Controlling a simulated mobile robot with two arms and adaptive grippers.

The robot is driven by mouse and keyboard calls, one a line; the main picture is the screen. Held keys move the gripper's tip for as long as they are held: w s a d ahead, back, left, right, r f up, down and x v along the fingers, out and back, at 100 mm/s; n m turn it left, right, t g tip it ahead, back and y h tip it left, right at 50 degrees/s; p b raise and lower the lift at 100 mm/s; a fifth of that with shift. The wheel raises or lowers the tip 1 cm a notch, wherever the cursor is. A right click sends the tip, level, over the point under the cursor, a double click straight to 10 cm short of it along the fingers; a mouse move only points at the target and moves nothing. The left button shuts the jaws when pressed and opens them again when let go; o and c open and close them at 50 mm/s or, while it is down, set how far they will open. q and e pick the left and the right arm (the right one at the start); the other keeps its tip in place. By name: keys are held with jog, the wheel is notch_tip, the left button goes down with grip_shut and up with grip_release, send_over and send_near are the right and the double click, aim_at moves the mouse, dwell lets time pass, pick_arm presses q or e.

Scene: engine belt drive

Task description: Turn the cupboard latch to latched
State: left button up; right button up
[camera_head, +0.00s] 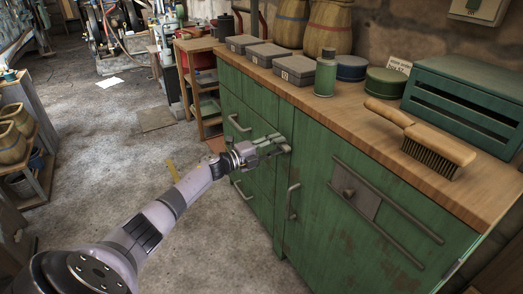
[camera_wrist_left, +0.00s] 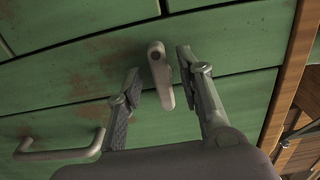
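The latch in the left wrist view is a small grey lever (camera_wrist_left: 161,78) with a round pivot at its upper end. It lies roughly upright in that picture, across the seam between two green panels of the cupboard (camera_wrist_left: 75,75). My left gripper (camera_wrist_left: 158,64) is open, with one finger on each side of the lever. Small gaps seem to show, so firm contact cannot be told. In the head view my left gripper (camera_head: 284,146) is at the cupboard front (camera_head: 308,160), above a door handle (camera_head: 292,201), and hides most of the latch. My right gripper is out of view.
The door handle also shows in the left wrist view (camera_wrist_left: 58,152). A plate with a knob (camera_head: 354,191) and two bars sits on the door to the right. The wooden worktop (camera_head: 350,118) carries a brush (camera_head: 424,140), tins and boxes.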

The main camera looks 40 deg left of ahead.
pick_arm(q)
jog(key=v, duration=1.1)
dwell(0.5)
